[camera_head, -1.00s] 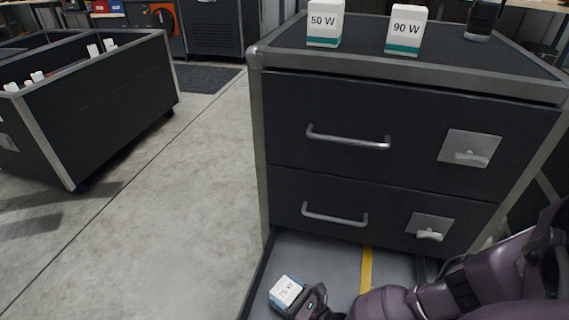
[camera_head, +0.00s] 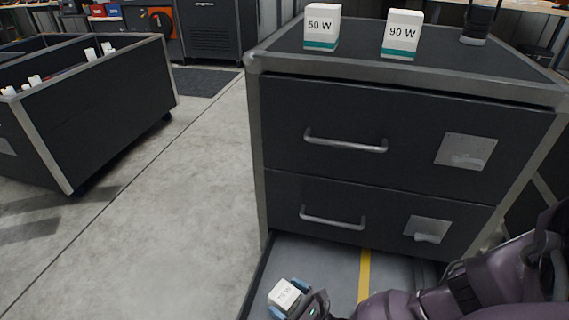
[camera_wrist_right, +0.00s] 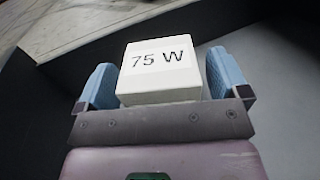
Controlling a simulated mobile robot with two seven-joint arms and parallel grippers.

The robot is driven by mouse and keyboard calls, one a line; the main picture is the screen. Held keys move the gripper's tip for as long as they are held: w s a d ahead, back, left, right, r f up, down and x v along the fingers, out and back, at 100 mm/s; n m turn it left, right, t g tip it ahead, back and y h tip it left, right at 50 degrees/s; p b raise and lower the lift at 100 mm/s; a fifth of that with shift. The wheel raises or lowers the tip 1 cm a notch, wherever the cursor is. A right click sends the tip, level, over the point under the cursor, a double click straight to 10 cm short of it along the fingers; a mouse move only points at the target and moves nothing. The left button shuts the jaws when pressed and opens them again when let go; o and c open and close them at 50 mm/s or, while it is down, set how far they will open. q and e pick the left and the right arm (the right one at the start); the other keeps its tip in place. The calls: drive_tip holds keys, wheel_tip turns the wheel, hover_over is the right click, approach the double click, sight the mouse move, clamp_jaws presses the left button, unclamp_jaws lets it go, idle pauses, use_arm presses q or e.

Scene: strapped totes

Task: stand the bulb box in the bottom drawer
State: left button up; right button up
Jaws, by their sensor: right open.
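The bulb box (camera_head: 284,295), white and marked 75 W on the face turned up to the head camera, is at the left side of the pulled-out bottom drawer (camera_head: 327,259). My right gripper (camera_head: 290,299) is open around it. In the right wrist view, the box (camera_wrist_right: 160,70) sits between the two blue fingers (camera_wrist_right: 163,84), with a small gap visible at the left finger. The lower part of the box is hidden, so I cannot tell how its base meets the drawer floor. My left gripper is out of view.
Two shut drawers with bar handles (camera_head: 345,143) (camera_head: 333,218) are above the open one. Boxes marked 50 W (camera_head: 322,27) and 90 W (camera_head: 402,35) stand on the cabinet top near a dark cylinder (camera_head: 477,22). A yellow strip (camera_head: 364,275) crosses the drawer floor. A dark tote (camera_head: 95,110) stands left.

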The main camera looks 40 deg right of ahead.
use_arm(q)
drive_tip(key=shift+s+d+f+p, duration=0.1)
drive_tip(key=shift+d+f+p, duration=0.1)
drive_tip(key=shift+p, duration=0.1)
use_arm(e)
drive_tip(key=s, duration=0.4)
drive_tip(key=s+d, duration=0.1)
drive_tip(key=s, duration=0.1)
drive_tip(key=shift+s, duration=0.2)
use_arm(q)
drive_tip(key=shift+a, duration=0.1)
